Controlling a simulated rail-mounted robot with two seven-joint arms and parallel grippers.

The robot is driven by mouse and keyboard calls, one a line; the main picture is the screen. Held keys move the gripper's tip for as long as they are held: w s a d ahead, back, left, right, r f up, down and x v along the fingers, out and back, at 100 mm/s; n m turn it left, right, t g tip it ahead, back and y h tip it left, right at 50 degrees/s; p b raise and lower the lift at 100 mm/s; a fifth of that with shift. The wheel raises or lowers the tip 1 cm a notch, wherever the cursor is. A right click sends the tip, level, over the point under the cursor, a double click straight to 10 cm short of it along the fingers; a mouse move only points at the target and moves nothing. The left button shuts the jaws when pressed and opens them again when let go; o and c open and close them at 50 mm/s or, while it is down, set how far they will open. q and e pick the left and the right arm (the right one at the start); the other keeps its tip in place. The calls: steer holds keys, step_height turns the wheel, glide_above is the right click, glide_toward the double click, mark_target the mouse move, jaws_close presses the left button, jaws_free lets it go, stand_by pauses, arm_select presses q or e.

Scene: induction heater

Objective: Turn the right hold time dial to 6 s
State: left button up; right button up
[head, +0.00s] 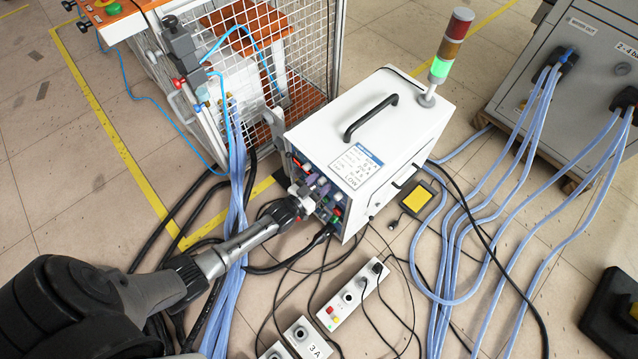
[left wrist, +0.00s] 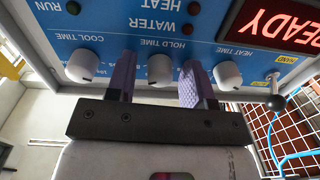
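The white heater box (head: 365,125) has its blue control panel (left wrist: 140,25) facing my left arm. In the left wrist view the panel appears upside down. The white hold time dial (left wrist: 160,70) is in the middle, with the cool time dial (left wrist: 82,66) to its left and the heat time dial (left wrist: 227,75) to its right. My left gripper (left wrist: 158,84) is open, with one purple finger on each side of the hold time dial and visible gaps between. The dial's setting cannot be read. In the head view my left gripper (head: 303,195) is at the panel. My right gripper is not in view.
A red READY display (left wrist: 290,25) and a toggle switch (left wrist: 275,92) are near the heat time dial. A wire cage (head: 290,45) stands left of the box. Blue hoses (head: 237,190) and black cables cross the floor.

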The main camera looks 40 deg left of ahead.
arm_select(q)
steer(key=c, duration=0.8)
steer(key=shift+n, duration=0.3)
steer(key=shift+n+p, duration=0.95)
steer(key=shift+n, duration=3.05)
steer(key=o, duration=0.9)
steer(key=shift+d, duration=0.1)
